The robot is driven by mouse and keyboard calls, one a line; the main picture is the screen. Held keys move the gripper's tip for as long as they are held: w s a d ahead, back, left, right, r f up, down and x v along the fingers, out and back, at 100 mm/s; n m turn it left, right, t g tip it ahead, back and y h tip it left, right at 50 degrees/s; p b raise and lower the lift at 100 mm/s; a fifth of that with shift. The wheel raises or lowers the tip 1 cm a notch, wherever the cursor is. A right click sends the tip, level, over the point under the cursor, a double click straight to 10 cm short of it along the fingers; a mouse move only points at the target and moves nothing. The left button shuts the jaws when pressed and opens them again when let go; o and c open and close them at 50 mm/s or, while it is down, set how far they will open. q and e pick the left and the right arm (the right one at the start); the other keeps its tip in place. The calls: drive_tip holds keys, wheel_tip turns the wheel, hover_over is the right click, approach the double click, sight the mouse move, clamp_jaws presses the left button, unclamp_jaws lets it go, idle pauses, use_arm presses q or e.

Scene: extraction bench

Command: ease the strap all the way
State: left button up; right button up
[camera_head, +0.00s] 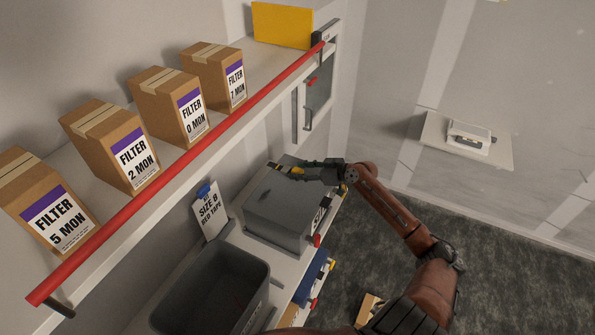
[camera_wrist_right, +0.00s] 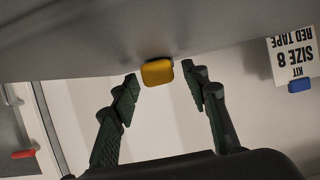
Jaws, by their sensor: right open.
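My right gripper (camera_head: 290,169) is above the top of a grey box (camera_head: 279,212) on the lower bench. It is open, its fingers pointing left. A small orange-yellow tab (camera_wrist_right: 157,72) shows in the right wrist view against a grey surface (camera_wrist_right: 75,40), in line with the gap between the open fingertips (camera_wrist_right: 161,84). I cannot tell whether the fingers touch it. A yellow spot by the fingers also shows in the head view. No strap can be clearly made out; I cannot tell whether the tab belongs to one. My left gripper is not in view.
Several filter boxes (camera_head: 170,102) stand on the upper shelf behind a red bar (camera_head: 190,164). A dark open bin (camera_head: 262,282) and a tape kit card (camera_head: 209,213) are by the grey box. A wall ledge (camera_head: 440,135) holds a small device (camera_head: 468,137).

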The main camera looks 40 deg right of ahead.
drive_tip(key=v, duration=1.1)
drive_tip(key=shift+r, duration=0.15)
